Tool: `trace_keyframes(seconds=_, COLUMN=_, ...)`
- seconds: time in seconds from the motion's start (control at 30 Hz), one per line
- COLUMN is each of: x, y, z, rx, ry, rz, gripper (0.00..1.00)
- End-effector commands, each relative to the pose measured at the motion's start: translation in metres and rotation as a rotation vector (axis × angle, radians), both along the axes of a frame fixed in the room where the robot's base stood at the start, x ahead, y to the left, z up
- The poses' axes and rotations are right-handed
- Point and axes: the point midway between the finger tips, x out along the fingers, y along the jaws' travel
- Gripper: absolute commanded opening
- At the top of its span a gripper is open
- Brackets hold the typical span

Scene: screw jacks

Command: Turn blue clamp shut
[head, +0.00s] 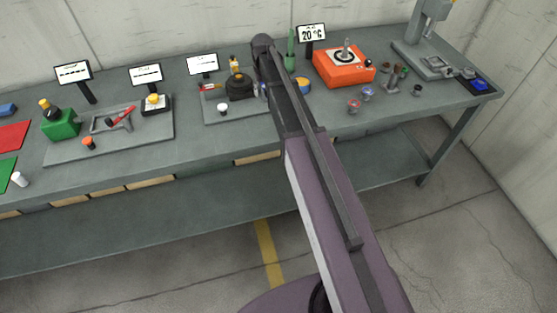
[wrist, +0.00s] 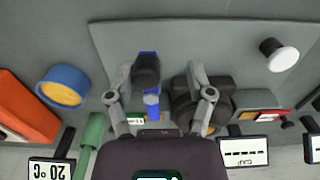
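The blue clamp (wrist: 152,103) shows in the wrist view as a blue bar with a dark rounded piece in front of it. It stands on the grey plate (wrist: 225,50) beside a black block (wrist: 215,95). My gripper (wrist: 158,80) is open, one finger on each side of the clamp. The left finger is close to the dark piece, and the right finger is apart from it, in front of the black block. I cannot tell whether either finger touches. In the head view my arm hides the gripper and most of the clamp.
The plate also bears a white-topped knob (head: 223,108). A blue and orange round container (head: 302,85), a green bottle (head: 290,50) and an orange machine (head: 344,66) stand to the right. A sign (head: 203,65) stands behind. The bench front (head: 200,140) is clear.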

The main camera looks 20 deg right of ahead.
Motion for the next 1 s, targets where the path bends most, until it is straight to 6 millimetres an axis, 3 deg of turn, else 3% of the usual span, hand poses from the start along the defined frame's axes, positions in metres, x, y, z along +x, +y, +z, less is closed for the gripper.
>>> trace_keyframes(seconds=0.87, x=0.015, y=0.027, z=0.0, rx=0.0, ry=0.0, rz=-0.545, gripper=0.67)
trace_keyframes(seconds=1.0, x=0.015, y=0.026, z=0.016, rx=0.0, ry=0.0, rz=-0.551, gripper=0.67)
